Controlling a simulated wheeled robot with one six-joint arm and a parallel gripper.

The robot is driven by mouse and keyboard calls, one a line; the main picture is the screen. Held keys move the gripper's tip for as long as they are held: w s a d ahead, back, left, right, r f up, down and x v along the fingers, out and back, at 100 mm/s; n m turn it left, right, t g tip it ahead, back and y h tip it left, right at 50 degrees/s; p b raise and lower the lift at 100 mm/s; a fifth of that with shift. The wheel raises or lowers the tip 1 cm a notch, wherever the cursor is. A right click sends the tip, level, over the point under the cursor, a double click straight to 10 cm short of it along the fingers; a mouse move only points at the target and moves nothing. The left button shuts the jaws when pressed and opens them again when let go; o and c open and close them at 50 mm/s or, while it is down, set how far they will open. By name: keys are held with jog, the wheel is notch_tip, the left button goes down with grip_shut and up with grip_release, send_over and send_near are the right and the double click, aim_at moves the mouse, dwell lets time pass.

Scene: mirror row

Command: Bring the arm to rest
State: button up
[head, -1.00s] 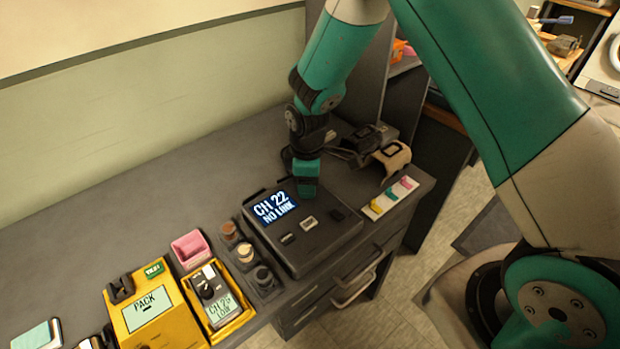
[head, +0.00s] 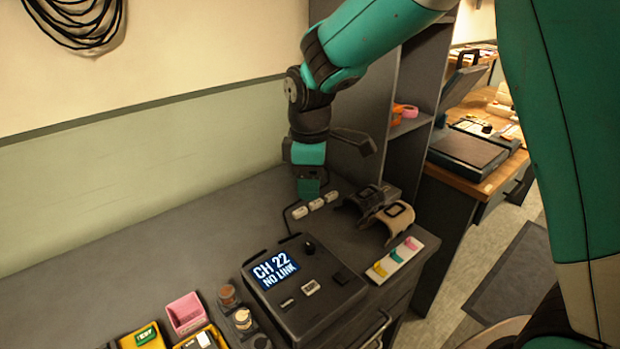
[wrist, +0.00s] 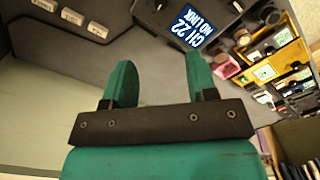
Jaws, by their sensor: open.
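My gripper (wrist: 160,88) shows in the wrist view with its two teal fingers apart and nothing between them. In the head view my gripper (head: 308,188) hangs above the back of the grey bench (head: 160,232), behind the console. The fingertips are small there and hard to make out. The dark console (head: 306,286) stands on the bench, its screen reading "CH 22 NO LINK". The console screen also shows in the wrist view (wrist: 192,27), beyond the fingers.
Small white labelled pieces (head: 316,204) lie near my gripper. Two cuff-like holders (head: 398,217) and a strip of coloured tabs (head: 396,259) are at the right. A pink bin (head: 185,312) is at the front left. A shelf unit (head: 413,125) stands behind right.

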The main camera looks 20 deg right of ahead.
jog(key=shift+r, duration=0.25)
jog(key=s+a+r+m+y, duration=0.2)
jog(key=s+r+m, duration=0.1)
jog(key=s, duration=0.9)
jog(key=s+a+r+m+y, duration=0.2)
jog(key=s+r, duration=0.2)
jog(key=s, duration=0.9)
jog(key=shift+r+m, duration=0.25)
jog(key=shift+m, duration=0.15)
